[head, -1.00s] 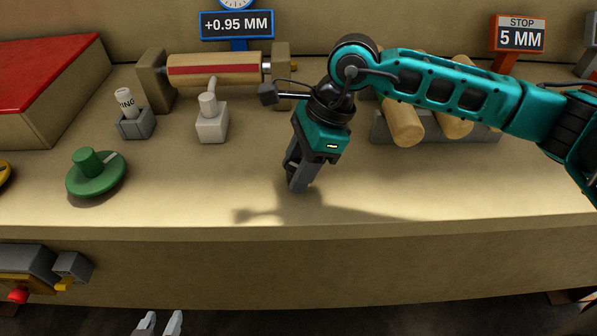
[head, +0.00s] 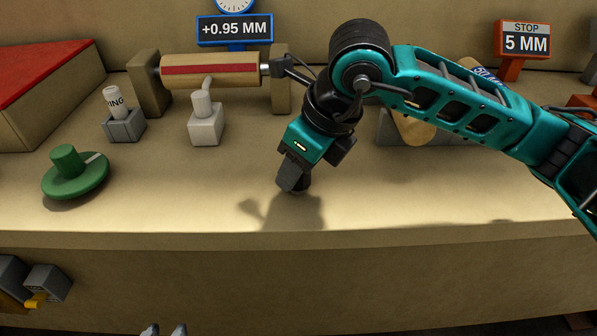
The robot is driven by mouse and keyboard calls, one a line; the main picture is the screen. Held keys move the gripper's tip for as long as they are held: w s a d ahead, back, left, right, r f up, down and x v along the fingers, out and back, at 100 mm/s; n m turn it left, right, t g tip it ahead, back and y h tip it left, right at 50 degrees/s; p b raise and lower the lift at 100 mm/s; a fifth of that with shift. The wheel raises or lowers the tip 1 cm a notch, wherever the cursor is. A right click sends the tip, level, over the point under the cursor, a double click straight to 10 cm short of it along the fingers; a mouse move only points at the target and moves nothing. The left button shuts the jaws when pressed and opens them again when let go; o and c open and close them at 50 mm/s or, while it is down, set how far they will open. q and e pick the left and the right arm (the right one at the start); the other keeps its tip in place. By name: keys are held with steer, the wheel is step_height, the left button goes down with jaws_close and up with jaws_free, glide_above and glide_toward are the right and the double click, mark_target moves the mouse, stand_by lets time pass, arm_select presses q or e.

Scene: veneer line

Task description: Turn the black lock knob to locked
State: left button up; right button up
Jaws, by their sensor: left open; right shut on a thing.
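The black lock knob (head: 304,183) shows only as a small dark piece on the bench, beside and below my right fingers. Most of it is hidden by the gripper, so its pointer and any lock marks cannot be read. My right gripper (head: 291,184) points down at the bench and is shut on the knob. My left gripper (head: 165,331) shows only as two grey fingertips at the bottom edge, apart and empty, below the bench front.
A green handwheel (head: 75,176) stands at the left. A white lever block (head: 206,125) and a grey socket with a white peg (head: 124,125) stand behind. A roller (head: 210,71) lies under the +0.95 MM display (head: 235,30). The front bench strip is clear.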

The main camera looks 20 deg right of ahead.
arm_select(q)
steer(key=shift+f, duration=0.4)
arm_select(e)
steer(key=shift+a+m, duration=0.1)
steer(key=shift+m, duration=0.4)
arm_select(q)
steer(key=shift+s+a+f, duration=0.1)
steer(key=shift+s+f, duration=0.1)
steer(key=shift+f, duration=0.05)
arm_select(e)
steer(key=o, duration=1.1)
steer(key=shift+c, duration=0.2)
arm_select(q)
steer(key=shift+a+r+p, duration=0.1)
steer(key=shift+r+p, duration=0.55)
steer(key=shift+r, duration=0.05)
arm_select(e)
steer(key=v, duration=1.3)
steer(key=shift+a, duration=0.2)
